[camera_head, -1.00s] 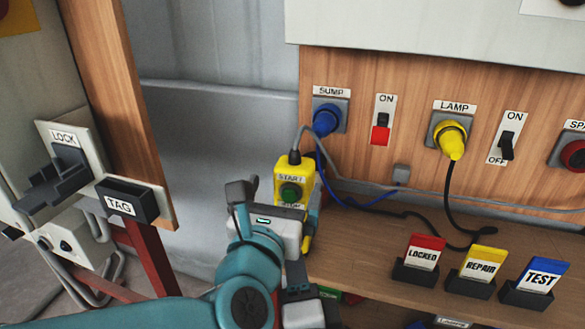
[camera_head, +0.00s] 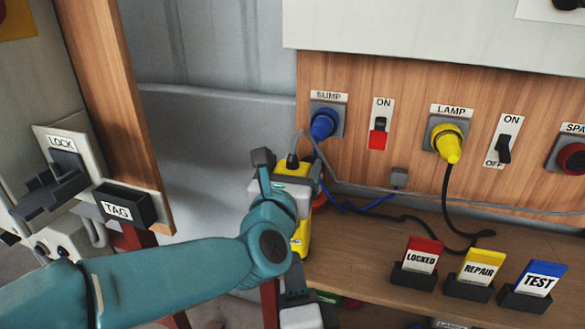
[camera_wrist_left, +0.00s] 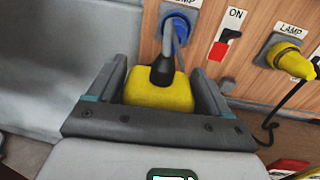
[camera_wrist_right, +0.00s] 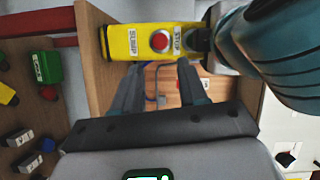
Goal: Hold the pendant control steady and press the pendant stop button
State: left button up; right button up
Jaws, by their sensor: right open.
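The yellow pendant control (camera_head: 300,240) hangs by its cable in front of the wooden panel, beside the blue SUMP plug. My left gripper (camera_wrist_left: 158,85) has one finger on each side of the pendant's upper end and looks closed against it; its wrist hides the START button in the head view. In the right wrist view the pendant (camera_wrist_right: 124,42) shows a SUMP label, a STOP label and the red stop button (camera_wrist_right: 160,41). My right gripper (camera_wrist_right: 158,68) is open and empty below the pendant, its fingertips pointing toward it, apart from the red button.
The SUMP plug (camera_head: 324,123) and yellow LAMP plug (camera_head: 447,143) sit on the panel with switches. The shelf (camera_head: 350,250) holds LOCKED (camera_head: 421,256), REPAIR (camera_head: 477,268) and TEST (camera_head: 538,279) tags. A wooden post (camera_head: 118,110) and TAG box (camera_head: 122,207) stand at left.

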pick_arm(q)
jog(key=c, duration=0.3)
pick_arm(e)
jog(key=shift+c, duration=0.6)
grip_shut()
dwell(0.7)
